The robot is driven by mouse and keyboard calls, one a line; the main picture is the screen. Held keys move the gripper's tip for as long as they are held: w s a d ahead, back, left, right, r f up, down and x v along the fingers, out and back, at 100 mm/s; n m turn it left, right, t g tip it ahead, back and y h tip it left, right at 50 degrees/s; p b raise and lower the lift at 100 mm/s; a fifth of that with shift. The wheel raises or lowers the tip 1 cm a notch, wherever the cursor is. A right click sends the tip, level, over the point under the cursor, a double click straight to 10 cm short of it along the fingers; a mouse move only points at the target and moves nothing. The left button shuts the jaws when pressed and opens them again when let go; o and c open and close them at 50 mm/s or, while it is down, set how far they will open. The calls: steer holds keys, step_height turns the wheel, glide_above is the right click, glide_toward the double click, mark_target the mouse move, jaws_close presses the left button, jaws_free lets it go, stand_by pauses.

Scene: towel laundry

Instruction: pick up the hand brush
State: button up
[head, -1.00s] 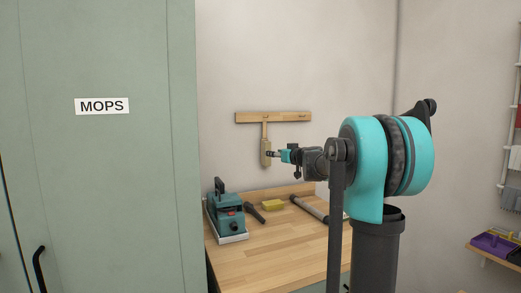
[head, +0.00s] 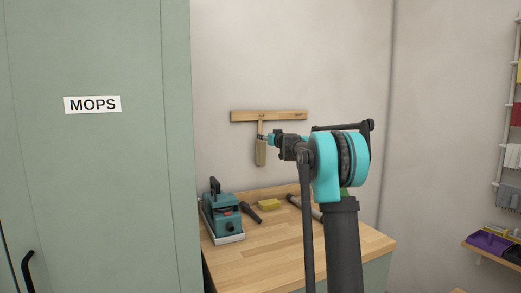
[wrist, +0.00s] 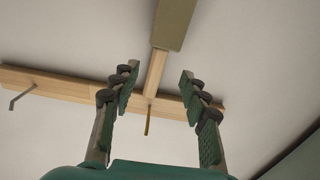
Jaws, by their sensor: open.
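The hand brush (head: 261,152) hangs upright from a wooden rail (head: 290,115) on the wall, its pale handle up and its olive-grey head down. My gripper (head: 270,140) is at the level of the handle, at its right side in the head view. In the wrist view the picture is turned over: the brush head (wrist: 173,22) is at the top and the handle (wrist: 156,72) runs down to the rail (wrist: 60,84). My gripper (wrist: 160,72) is open there, with one finger on each side of the handle. I cannot tell whether the handle lies fully between the pads.
A wooden worktop (head: 290,250) stands below, with a teal machine (head: 222,212), a yellow sponge (head: 270,204) and a dark tool (head: 251,213). A green cabinet (head: 100,200) marked MOPS fills the left. Metal hooks (wrist: 22,96) stick out from the rail.

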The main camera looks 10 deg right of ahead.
steer(key=shift+d+x, duration=0.15)
steer(key=shift+x, duration=1.25)
steer(key=shift+d+x, duration=0.15)
steer(key=shift+x, duration=1.3)
steer(key=shift+f, duration=0.1)
steer(key=shift+c, duration=0.4)
jaws_close()
